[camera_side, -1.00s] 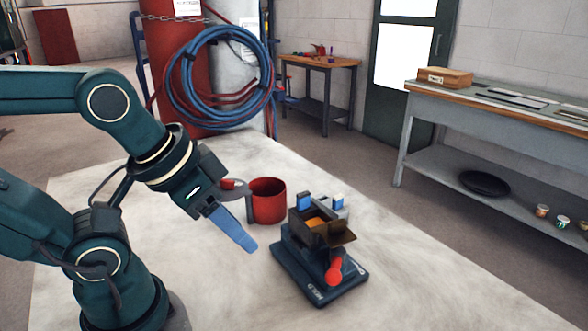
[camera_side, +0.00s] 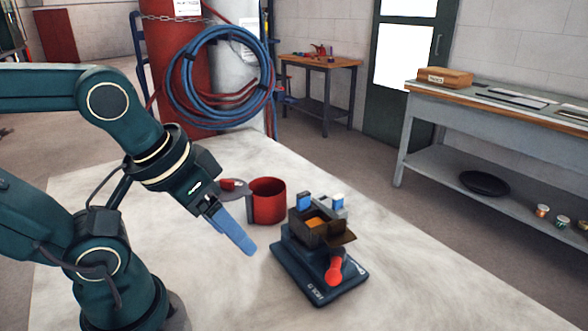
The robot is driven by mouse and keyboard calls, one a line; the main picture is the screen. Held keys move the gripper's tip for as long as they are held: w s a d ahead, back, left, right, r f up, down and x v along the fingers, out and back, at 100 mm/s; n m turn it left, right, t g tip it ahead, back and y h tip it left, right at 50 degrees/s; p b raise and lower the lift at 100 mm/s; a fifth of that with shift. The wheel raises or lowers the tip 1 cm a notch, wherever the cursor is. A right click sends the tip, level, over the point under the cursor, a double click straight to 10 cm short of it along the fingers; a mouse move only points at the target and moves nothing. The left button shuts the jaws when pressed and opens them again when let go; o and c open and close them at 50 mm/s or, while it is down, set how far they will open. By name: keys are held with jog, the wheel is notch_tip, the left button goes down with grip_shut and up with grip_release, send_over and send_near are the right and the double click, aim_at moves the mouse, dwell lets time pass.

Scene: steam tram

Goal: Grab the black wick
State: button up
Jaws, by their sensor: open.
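My gripper (camera_side: 238,240) has blue fingers that point down and right above the pale table. It is open, with nothing seen between the fingers, which nearly overlap from this side. I cannot make out a black wick anywhere in view. A model tram (camera_side: 322,262) stands to the right of my gripper, apart from it. It has a dark blue base, a dark open box with orange inside, a raised brown flap and a red round-ended part at the front. Small blue and white blocks show at its back.
A red open can (camera_side: 268,203) stands just behind my fingertips. A grey round lid (camera_side: 232,187) with a red knob lies left of it, partly hidden by my gripper. The table front (camera_side: 220,300) is clear.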

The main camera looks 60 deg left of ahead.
jog(key=w+a+r+n+g+y, duration=0.2)
jog(key=w+a+r+n+y, duration=0.15)
jog(key=a+r+n, duration=0.35)
jog(key=n+g+y, duration=0.3)
jog(key=n+y, duration=0.5)
jog(key=n, duration=0.2)
send_over(305, 200)
jog(key=s, duration=0.2)
notch_tip(305, 200, down, 4)
jog(key=shift+m+y, duration=0.7)
jog(key=shift+y, duration=0.15)
jog(key=d+f, duration=0.1)
jog(key=f, duration=0.1)
jog(key=w+d+f, duration=0.1)
jog(key=f, duration=0.1)
jog(key=w+d+f, duration=0.1)
jog(key=f, duration=0.1)
jog(key=shift+d+f, duration=0.2)
jog(key=shift+d, duration=0.2)
jog(key=shift+f, duration=0.25)
jog(key=shift+x, duration=2.4)
grip_shut()
